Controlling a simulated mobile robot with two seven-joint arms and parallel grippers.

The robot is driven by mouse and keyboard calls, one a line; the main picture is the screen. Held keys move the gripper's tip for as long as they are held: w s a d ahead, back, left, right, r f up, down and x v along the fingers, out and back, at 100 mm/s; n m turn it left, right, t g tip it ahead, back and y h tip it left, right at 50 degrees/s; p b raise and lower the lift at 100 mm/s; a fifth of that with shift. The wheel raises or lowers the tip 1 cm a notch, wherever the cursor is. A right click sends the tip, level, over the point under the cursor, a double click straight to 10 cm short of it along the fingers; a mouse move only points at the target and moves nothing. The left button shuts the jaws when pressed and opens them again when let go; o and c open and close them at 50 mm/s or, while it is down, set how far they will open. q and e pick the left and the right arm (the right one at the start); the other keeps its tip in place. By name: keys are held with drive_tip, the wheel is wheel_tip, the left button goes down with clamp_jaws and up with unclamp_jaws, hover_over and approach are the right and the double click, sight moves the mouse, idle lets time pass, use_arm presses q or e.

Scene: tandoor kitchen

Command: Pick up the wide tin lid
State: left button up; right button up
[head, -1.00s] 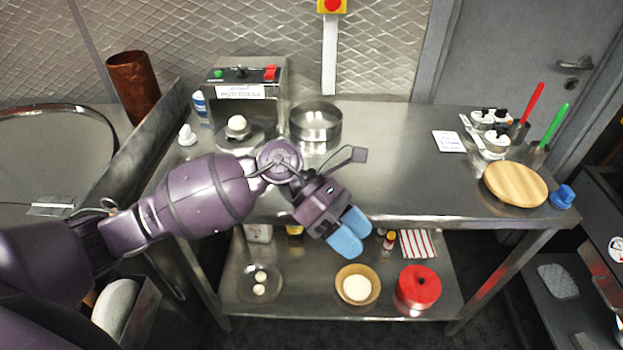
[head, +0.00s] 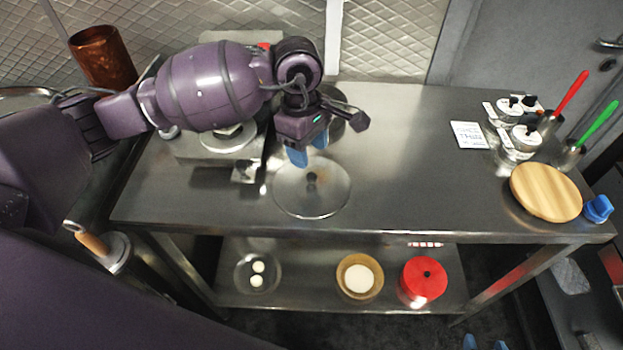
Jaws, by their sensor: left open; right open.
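The wide tin lid (head: 292,203) appears to be the shiny round disc with a small dark knob, lying flat on the steel worktop (head: 400,170). My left gripper (head: 307,158) is open, its blue fingertips pointing down just above the far side of the lid, apparently apart from it. It seems to hold nothing. My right gripper (head: 485,343) shows only as two blue fingertips, spread apart, at the bottom edge.
A steel scale-like machine (head: 205,150) stands left of the lid, partly behind my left arm. A wooden board (head: 545,192), a blue item (head: 598,208) and steel pots (head: 525,138) are at right. The lower shelf holds a red tin (head: 423,280) and a bowl (head: 360,277).

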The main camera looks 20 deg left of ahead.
sight(312, 176)
use_arm(q)
wheel_tip(312, 176, down, 2)
drive_tip(key=shift+d+f, duration=0.1)
drive_tip(key=shift+f, duration=0.05)
wheel_tip(312, 176, down, 5)
drive_tip(key=shift+d+r, duration=0.1)
drive_tip(key=shift+d, duration=0.05)
drive_tip(key=shift+f, duration=0.55)
drive_tip(key=c, duration=0.3)
clamp_jaws()
drive_tip(key=shift+r, duration=0.1)
use_arm(e)
drive_tip(key=shift+r, duration=0.15)
